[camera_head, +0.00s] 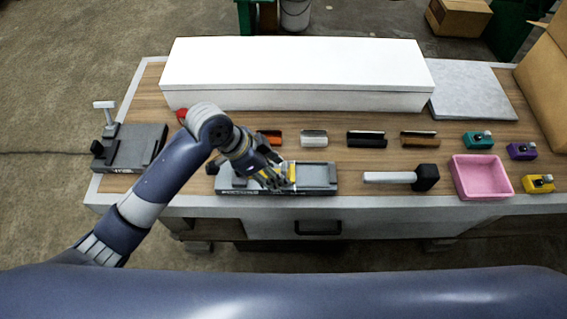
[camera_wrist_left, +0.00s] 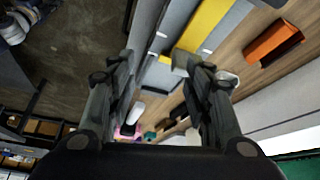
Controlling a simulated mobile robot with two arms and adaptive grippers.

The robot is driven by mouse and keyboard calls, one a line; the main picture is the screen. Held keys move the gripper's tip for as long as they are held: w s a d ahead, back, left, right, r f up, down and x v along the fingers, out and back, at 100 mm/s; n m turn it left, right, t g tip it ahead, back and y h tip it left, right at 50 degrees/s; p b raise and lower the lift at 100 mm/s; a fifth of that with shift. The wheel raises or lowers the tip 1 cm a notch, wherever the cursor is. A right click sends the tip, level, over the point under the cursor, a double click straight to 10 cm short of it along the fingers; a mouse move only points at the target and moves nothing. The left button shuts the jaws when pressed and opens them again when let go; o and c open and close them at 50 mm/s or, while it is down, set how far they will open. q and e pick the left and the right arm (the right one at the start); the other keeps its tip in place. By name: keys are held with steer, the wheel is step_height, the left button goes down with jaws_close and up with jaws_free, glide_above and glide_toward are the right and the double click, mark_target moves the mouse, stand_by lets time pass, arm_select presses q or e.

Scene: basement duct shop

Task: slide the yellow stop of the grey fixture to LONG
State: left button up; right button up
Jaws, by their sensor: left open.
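The grey fixture (camera_head: 318,176) lies near the front edge of the bench, with small lettering on its front that I cannot read. Its yellow stop (camera_head: 292,172) sits across it, a little right of the middle. My left gripper (camera_head: 277,181) is open over the fixture, just left of the stop, and hides part of the fixture. In the left wrist view, the two fingers of my gripper (camera_wrist_left: 155,72) are apart, and the yellow stop (camera_wrist_left: 208,26) shows beyond the right fingertip on the grey fixture (camera_wrist_left: 173,22). I cannot tell whether they touch. My right gripper is not in view.
Behind the fixture lie an orange channel (camera_head: 269,137), several other channels and a long white box (camera_head: 295,70). To the right are a black-headed mallet (camera_head: 425,178) and a pink bin (camera_head: 481,178). A grey press-like device (camera_head: 130,150) stands at left.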

mark_target(283, 166)
arm_select(q)
steer(key=w+a+r+m+g+y, duration=0.1)
steer(key=w+a+r+m, duration=0.15)
steer(key=w+r, duration=0.2)
steer(key=shift+m, duration=0.45)
steer(key=x, duration=0.3)
steer(key=p+x, duration=0.1)
steer(key=x, duration=0.1)
steer(key=s+d+p+x, duration=0.1)
steer(key=x, duration=0.2)
steer(key=shift+d, duration=0.2)
steer(key=shift+p+x, duration=0.3)
steer(key=shift+x, duration=0.55)
steer(key=shift+w, duration=0.1)
steer(key=shift+c, duration=0.6)
jaws_close()
